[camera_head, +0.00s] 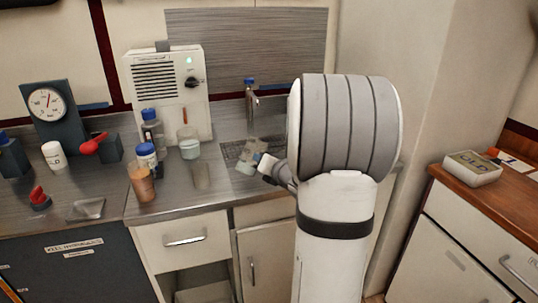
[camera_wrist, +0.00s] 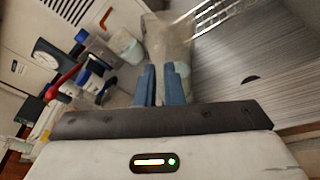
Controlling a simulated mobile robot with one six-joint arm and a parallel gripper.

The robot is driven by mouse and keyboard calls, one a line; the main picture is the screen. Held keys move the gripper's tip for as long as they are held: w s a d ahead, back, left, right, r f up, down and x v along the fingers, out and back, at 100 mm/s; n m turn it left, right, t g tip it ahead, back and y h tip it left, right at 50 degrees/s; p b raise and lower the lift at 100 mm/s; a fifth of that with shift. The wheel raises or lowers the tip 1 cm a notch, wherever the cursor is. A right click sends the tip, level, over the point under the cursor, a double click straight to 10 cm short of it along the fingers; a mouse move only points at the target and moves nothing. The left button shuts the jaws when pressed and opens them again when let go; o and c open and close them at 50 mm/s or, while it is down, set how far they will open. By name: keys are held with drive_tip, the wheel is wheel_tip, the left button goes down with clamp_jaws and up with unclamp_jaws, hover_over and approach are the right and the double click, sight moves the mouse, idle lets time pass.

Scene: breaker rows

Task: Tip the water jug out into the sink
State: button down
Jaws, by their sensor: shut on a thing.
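My gripper (camera_wrist: 160,85) is shut on a clear, see-through jug (camera_wrist: 170,38), which stands out beyond the blue fingertips in the wrist view. I cannot make out the water level in it or its exact tilt. The sink (camera_wrist: 245,100) is the grey, streaked basin at the right of the wrist view, with a dark drain spot. The jug is close beside or over the sink's edge; I cannot tell which. In the head view my gripper (camera_head: 267,167) shows only in part at the sink (camera_head: 232,150), as my arm covers the right side.
A beaker of pale liquid (camera_head: 189,146), a blue-capped jar (camera_head: 147,155) and an amber cup (camera_head: 142,182) stand left of the sink. A white machine (camera_head: 168,85) and a gauge (camera_head: 47,104) are at the back.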

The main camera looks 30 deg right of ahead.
drive_tip(key=r+p, duration=0.1)
drive_tip(key=p, duration=0.1)
drive_tip(key=r+m+p, duration=0.1)
drive_tip(key=p, duration=0.1)
drive_tip(key=shift+d+y, duration=0.25)
drive_tip(key=shift+y, duration=0.05)
drive_tip(key=shift+f+m+p, duration=0.3)
drive_tip(key=shift+p, duration=0.15)
drive_tip(key=shift+w+d+f+m+y+p, duration=0.15)
drive_tip(key=shift+m+y+p, duration=0.3)
drive_tip(key=shift+p, duration=1.05)
drive_tip(key=shift+w+d+f+m+g+y+p, duration=0.1)
drive_tip(key=shift+d+f+m+g+y+p, duration=0.4)
drive_tip(key=shift+p, duration=1)
drive_tip(key=shift+d+r+m+t+y+p, duration=0.15)
drive_tip(key=shift+m+p, duration=0.6)
drive_tip(key=shift+p, duration=0.7)
drive_tip(key=shift+w+d+f+m+y+p, duration=0.15)
drive_tip(key=shift+d+m+p, duration=0.25)
drive_tip(key=shift+p, duration=0.45)
drive_tip(key=shift+w+d+f+m+y+p, duration=0.15)
drive_tip(key=shift+d+m+p, duration=0.15)
drive_tip(key=shift+d+p, duration=0.35)
drive_tip(key=shift+d+f+m+p, duration=0.35)
drive_tip(key=shift+m+p, duration=0.25)
drive_tip(key=shift+p, duration=0.85)
drive_tip(key=shift+w+d+r+m+y+p, duration=0.15)
drive_tip(key=shift+m+y+p, duration=0.15)
drive_tip(key=shift+p, duration=0.3)
